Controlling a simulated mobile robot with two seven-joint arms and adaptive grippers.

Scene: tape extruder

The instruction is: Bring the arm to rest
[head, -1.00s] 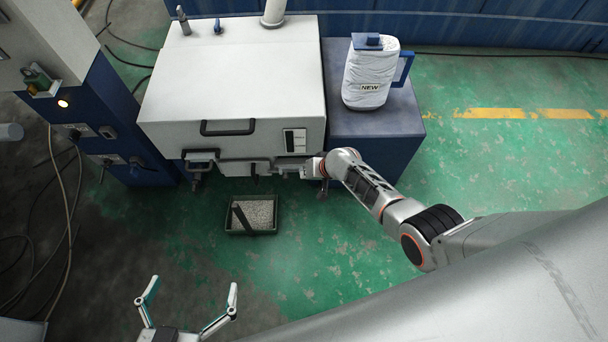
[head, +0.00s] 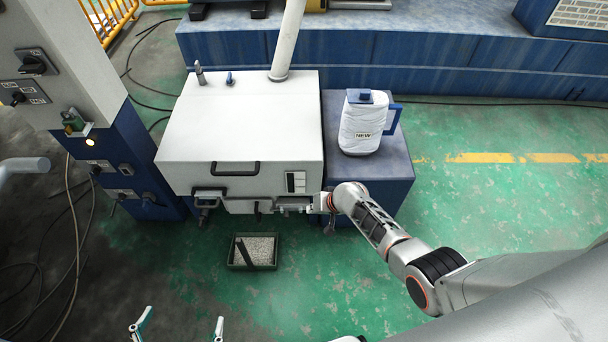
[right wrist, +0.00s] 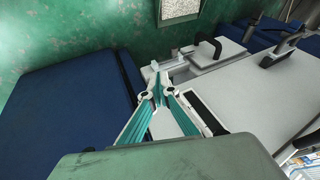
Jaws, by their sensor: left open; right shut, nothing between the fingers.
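My right arm reaches in from the right in the head view. Its gripper (head: 314,203) is at the lower front right of the white machine (head: 240,130), by a small metal fitting under the body. The right wrist view shows this gripper (right wrist: 157,72) shut and empty, its tips close to the machine's front parts. Whether the tips touch anything cannot be told. My left gripper (head: 182,321) is open and empty at the bottom edge of the head view, over the floor. Only its fingers show.
A dark tray (head: 232,266) of pale pellets sits on the green floor below the machine's front. A white jug marked NEW (head: 360,125) stands on a blue block (head: 388,165) right of the machine. Cables lie at left. The floor at right is clear.

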